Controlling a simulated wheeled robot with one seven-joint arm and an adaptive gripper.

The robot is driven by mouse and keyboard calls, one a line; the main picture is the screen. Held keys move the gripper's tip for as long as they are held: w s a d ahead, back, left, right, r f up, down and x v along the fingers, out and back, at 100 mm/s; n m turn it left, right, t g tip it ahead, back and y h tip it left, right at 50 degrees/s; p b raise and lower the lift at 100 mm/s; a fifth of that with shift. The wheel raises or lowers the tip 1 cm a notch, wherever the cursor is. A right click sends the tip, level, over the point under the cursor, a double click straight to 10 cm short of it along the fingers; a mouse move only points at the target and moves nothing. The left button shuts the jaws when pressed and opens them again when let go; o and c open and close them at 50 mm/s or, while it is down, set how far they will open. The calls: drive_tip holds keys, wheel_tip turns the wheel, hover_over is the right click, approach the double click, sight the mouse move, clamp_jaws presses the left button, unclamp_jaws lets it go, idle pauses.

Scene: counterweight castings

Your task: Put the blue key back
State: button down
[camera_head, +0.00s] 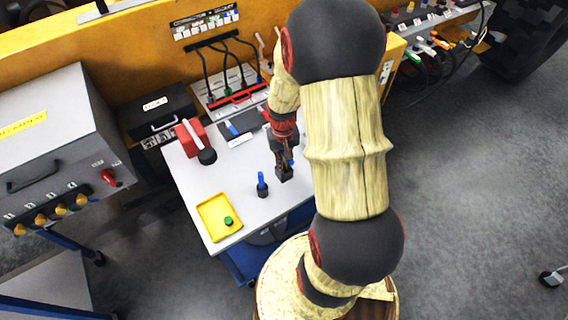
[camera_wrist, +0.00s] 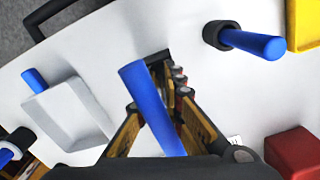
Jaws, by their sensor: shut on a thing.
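My gripper (camera_head: 284,173) is over the white table, its jaws shut on a blue key (camera_wrist: 150,105). In the wrist view the key slants between the fingers (camera_wrist: 158,95), its blue end sticking out past them; its lower end is hidden. In the head view only a sliver of its blue shows beside the gripper. A second blue peg (camera_head: 262,180) stands in a black collar on the table, left of my gripper; it also shows in the wrist view (camera_wrist: 252,43). I cannot tell whether the held key touches anything below.
A yellow tray (camera_head: 207,212) with a green piece (camera_head: 228,221) lies at the table's front left. A red block with a black knob (camera_head: 207,156) stands at the back left. A connector panel (camera_head: 232,90) with cables is behind. A pale box (camera_wrist: 68,112) shows in the wrist view.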

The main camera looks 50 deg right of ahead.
drive_tip(key=shift+f, duration=0.15)
drive_tip(key=c, duration=2.2)
unclamp_jaws()
drive_tip(key=shift+f, duration=0.1)
drive_tip(key=shift+s, duration=0.1)
